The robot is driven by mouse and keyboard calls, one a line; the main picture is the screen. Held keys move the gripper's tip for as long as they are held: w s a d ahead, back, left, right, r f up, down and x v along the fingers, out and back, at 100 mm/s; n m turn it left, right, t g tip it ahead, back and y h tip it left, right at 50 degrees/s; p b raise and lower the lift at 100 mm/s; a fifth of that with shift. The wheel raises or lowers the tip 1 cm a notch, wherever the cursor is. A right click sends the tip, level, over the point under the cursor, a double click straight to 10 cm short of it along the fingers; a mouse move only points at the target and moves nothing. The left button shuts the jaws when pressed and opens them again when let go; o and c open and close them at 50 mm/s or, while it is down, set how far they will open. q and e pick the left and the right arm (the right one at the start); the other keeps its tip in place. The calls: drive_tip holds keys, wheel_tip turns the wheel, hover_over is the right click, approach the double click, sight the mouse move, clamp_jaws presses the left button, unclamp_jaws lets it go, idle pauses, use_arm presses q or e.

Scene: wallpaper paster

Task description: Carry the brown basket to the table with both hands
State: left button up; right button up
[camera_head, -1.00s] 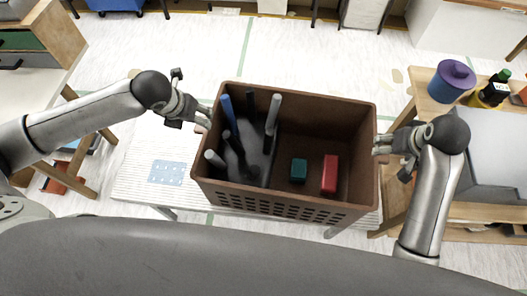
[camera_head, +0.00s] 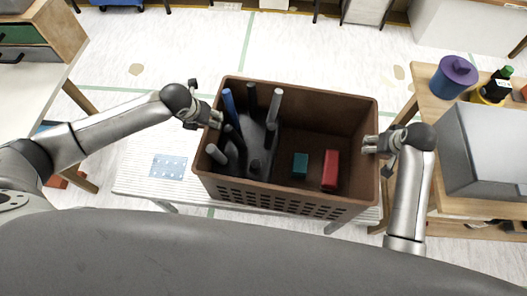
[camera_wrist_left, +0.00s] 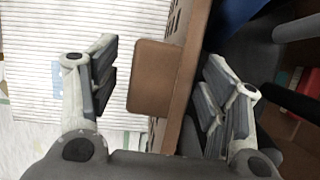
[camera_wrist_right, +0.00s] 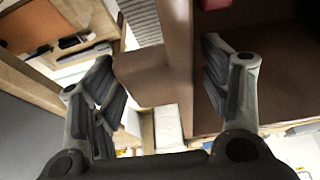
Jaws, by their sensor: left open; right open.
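The brown basket (camera_head: 325,105) stands on a white slatted table (camera_head: 135,175) in front of me. It holds a dark caddy with upright rods (camera_head: 258,135), a teal block (camera_head: 300,165) and a red block (camera_head: 330,170). My left gripper (camera_head: 216,119) is open at the basket's left wall; in the left wrist view its fingers (camera_wrist_left: 165,90) stand on either side of the wall and its side handle tab (camera_wrist_left: 158,75). My right gripper (camera_head: 370,143) is open at the right wall; in the right wrist view its fingers (camera_wrist_right: 160,85) straddle the right handle tab (camera_wrist_right: 152,72).
A wooden table (camera_head: 432,110) on the right holds a blue pot with a purple lid (camera_head: 453,78), dark bottles (camera_head: 497,85) and a grey box (camera_head: 485,150). A desk with a drawer cabinet (camera_head: 40,45) stands at the left. The floor behind the basket is open.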

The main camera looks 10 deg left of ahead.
use_arm(q)
drive_tip(key=shift+f, duration=0.15)
use_arm(e)
drive_tip(key=shift+f, duration=0.2)
use_arm(q)
clamp_jaws()
use_arm(e)
clamp_jaws()
use_arm(q)
drive_tip(key=shift+w, duration=0.2)
use_arm(e)
drive_tip(key=shift+w+r, duration=0.1)
drive_tip(key=shift+r, duration=0.05)
